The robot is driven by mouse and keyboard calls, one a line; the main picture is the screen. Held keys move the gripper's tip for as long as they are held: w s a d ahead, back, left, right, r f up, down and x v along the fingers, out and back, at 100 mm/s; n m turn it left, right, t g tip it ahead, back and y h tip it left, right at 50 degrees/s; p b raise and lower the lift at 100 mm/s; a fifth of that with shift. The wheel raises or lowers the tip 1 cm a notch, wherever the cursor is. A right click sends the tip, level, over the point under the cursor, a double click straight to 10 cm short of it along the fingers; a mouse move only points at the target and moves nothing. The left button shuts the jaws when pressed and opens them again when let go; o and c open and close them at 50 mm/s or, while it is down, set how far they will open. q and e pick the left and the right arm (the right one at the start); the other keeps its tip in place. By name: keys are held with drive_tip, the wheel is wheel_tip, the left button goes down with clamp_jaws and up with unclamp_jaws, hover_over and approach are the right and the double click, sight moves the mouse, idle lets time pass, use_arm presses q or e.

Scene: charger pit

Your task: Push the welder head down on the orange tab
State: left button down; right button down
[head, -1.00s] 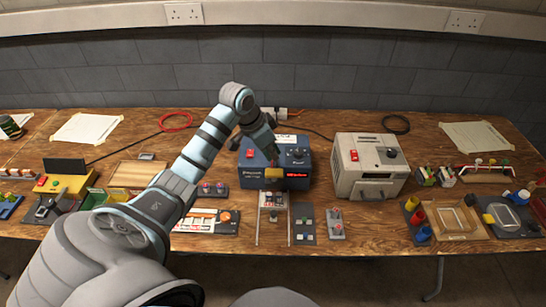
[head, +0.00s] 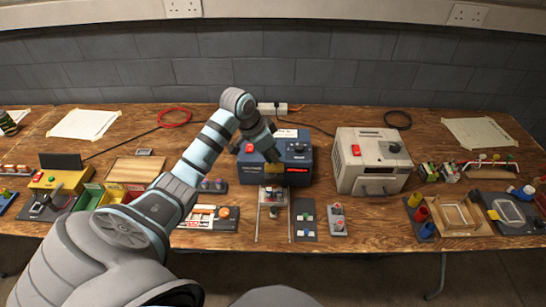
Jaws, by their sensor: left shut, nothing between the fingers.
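The blue welder (head: 299,151) stands at the middle of the table, with a red button, dark knob and red-lit display. Its small orange tab (head: 272,157) is at the front of the welder head, raised in front of the blue body. My left gripper (head: 269,151) reaches over the welder from the left, fingers shut and pointing down at the tab. Its tips overlap the tab in the picture; I cannot tell whether they touch it. The gripper hides part of the welder top. My right gripper is not in view.
A small slide with two rails (head: 272,194) sits before the welder. A dark pad (head: 304,216) and a grey block with buttons (head: 337,219) lie beside it. A beige machine (head: 369,165) stands to the right. Wooden frames and coloured cups are farther right.

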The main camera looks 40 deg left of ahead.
sight(275, 166)
use_arm(q)
drive_tip(key=shift+f, duration=0.1)
idle(0.6)
drive_tip(key=shift+f+b, duration=0.35)
drive_tip(key=shift+f, duration=1.05)
drive_tip(key=shift+r, duration=0.1)
wheel_tip(275, 166, up, 6)
drive_tip(key=p, duration=0.6)
drive_tip(key=shift+f, duration=0.2)
